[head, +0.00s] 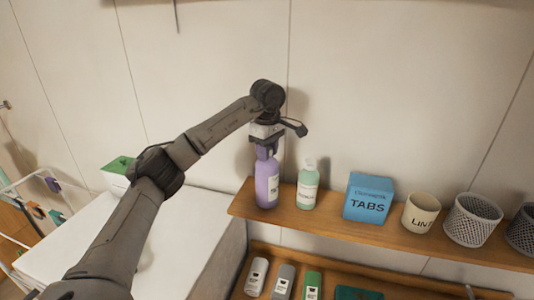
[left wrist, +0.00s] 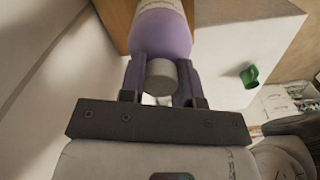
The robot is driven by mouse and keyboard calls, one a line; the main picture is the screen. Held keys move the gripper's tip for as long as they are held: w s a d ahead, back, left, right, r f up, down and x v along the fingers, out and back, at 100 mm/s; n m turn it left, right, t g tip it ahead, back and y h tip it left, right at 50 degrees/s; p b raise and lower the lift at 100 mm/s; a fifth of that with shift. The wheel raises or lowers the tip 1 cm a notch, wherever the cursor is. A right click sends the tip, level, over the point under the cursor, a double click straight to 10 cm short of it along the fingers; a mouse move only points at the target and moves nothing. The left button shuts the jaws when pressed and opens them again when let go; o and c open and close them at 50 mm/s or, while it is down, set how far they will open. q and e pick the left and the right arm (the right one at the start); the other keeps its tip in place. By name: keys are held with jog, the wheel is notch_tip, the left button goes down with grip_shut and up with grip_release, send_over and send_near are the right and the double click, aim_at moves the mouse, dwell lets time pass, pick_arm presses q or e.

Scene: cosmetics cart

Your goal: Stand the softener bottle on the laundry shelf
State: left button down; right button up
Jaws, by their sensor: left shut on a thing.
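A purple bottle with a white label (head: 267,184), seemingly the softener, is upright at the left end of the wooden laundry shelf (head: 390,235). Its base is at or just over the board; I cannot tell whether it touches. My left gripper (head: 267,149) comes from above and is shut on the bottle's top. In the left wrist view the two fingers (left wrist: 160,85) are on either side of the bottle's grey cap (left wrist: 162,78), with the purple body (left wrist: 160,38) beyond. My right gripper is not in view.
A pale green bottle (head: 307,186) stands close to the right of the purple one. Further right are a blue TABS box (head: 368,197), a cream pot (head: 420,213) and wire baskets (head: 472,219). A lower shelf holds several containers (head: 283,281). A white appliance (head: 90,240) stands left.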

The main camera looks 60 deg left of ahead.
pick_arm(q)
jog(key=shift+f, duration=0.35)
jog(key=c, duration=0.8)
grip_release()
jog(key=shift+f, duration=0.1)
jog(key=shift+r, duration=6.1)
